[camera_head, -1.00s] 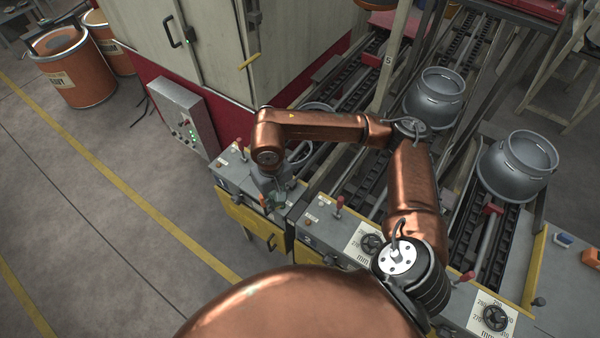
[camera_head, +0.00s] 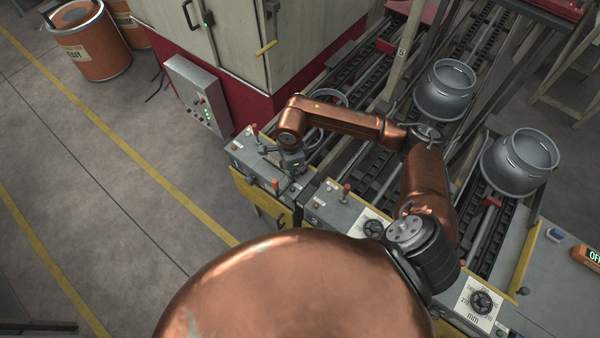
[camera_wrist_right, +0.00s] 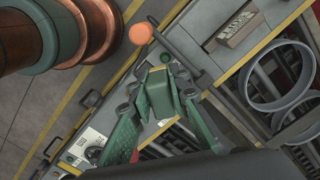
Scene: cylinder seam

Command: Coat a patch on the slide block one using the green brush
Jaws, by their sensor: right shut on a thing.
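My right gripper (camera_head: 293,165) is over the front machine bench in the head view, beside an upright orange-topped knob. In the right wrist view its two green fingers (camera_wrist_right: 164,128) are closed around a green block-like piece, which looks like the green brush (camera_wrist_right: 160,92). The brush's working end cannot be made out. A pale metal block with raised lettering (camera_wrist_right: 240,27) lies near the top right of the wrist view, apart from the gripper. I cannot tell whether it is slide block one. My left gripper is not in view.
The orange knob (camera_head: 275,185) stands close to the gripper. A grey ring (camera_head: 330,100) lies behind the arm. Two grey pots (camera_head: 445,92) stand on the rails to the right. A grey control box (camera_head: 198,97) stands left. The floor (camera_head: 110,170) at left is clear.

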